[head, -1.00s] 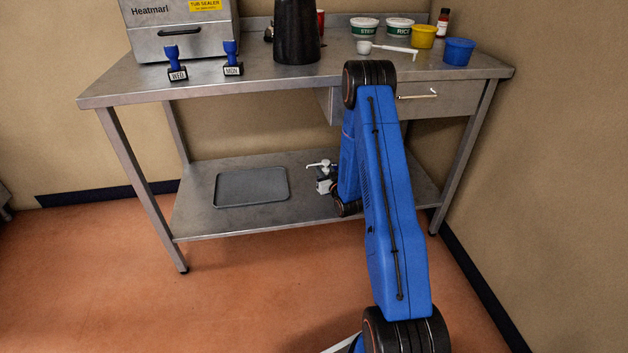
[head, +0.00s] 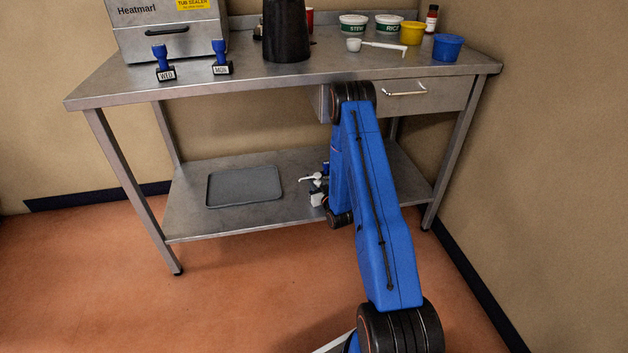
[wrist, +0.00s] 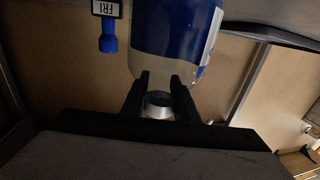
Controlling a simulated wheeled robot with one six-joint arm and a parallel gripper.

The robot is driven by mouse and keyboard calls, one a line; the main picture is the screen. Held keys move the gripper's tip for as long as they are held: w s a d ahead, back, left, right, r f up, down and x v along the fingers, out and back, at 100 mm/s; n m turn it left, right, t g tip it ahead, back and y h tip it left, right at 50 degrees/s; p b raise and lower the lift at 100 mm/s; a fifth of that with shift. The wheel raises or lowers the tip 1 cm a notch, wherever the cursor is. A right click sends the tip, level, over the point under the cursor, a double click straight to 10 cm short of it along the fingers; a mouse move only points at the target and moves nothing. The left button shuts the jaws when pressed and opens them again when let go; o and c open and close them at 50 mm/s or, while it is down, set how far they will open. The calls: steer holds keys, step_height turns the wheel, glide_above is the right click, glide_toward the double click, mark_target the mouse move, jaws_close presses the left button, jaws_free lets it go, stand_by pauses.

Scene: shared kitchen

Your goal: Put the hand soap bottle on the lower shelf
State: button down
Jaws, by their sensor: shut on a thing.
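The hand soap bottle (wrist: 165,50) has a blue label and a clear, pale shoulder. It hangs upside down in the wrist view, its base cut off at the top edge. My gripper (wrist: 160,80) is shut around its neck. In the head view, the bottle's white pump (head: 311,178) and a pale part of its body show beside my arm, over the lower shelf (head: 185,222). I cannot tell whether the base touches the shelf.
A grey tray (head: 243,187) lies on the lower shelf, left of the bottle. A blue stamp marked FRI (wrist: 108,35) stands near the bottle. The benchtop and drawer (head: 420,98) are above. Clear shelf lies between tray and bottle.

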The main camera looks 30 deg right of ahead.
steer(key=c, duration=1.4)
jaws_free()
steer(key=s, duration=0.8)
steer(key=s+a, duration=0.1)
steer(key=s, duration=0.3)
steer(key=shift+s, duration=0.1)
